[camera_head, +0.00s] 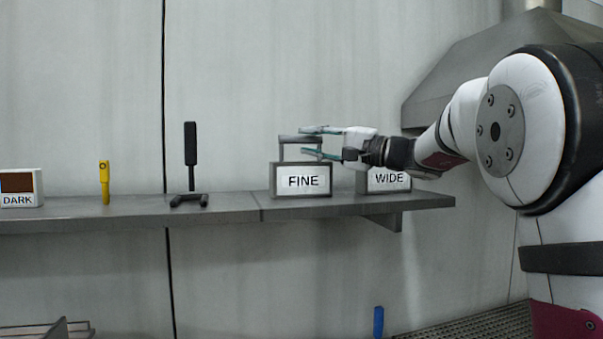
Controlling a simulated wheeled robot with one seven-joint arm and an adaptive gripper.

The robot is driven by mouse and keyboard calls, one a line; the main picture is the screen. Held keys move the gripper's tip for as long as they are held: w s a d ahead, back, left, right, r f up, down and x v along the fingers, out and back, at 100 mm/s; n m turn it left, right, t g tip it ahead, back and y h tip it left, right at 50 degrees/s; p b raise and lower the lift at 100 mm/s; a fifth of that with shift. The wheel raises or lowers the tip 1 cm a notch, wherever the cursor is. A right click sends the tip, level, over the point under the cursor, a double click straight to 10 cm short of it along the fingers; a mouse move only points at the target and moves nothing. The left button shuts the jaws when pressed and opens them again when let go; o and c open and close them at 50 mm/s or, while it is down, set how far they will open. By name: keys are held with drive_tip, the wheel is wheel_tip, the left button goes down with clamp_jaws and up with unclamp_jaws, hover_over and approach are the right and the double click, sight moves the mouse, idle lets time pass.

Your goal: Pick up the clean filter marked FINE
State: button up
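The filter marked FINE (303,181) stands upright on the grey shelf (236,209), with a dark frame, a white label and a handle-like frame (300,139) on top. My gripper (312,141) reaches in from the right at the height of that handle. Its two fingers are apart, one near the handle's top bar and one lower, and they overlap the handle in this view. I cannot tell whether they touch it or are in front of it. The filter marked WIDE (388,181) stands to the right, its top partly hidden behind my gripper and wrist.
On the shelf to the left stand a black stand (190,165), a yellow tool (104,182) and a box marked DARK (20,188). A blue object (378,322) is below, near a grating (470,325). A grey hood (450,80) is behind my arm. Shelf space left of FINE is clear.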

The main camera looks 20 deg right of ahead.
drive_tip(key=shift+w+a+r, duration=0.1)
drive_tip(key=shift+w+a, duration=0.35)
drive_tip(key=shift+c, duration=0.6)
clamp_jaws()
drive_tip(key=shift+r, duration=0.1)
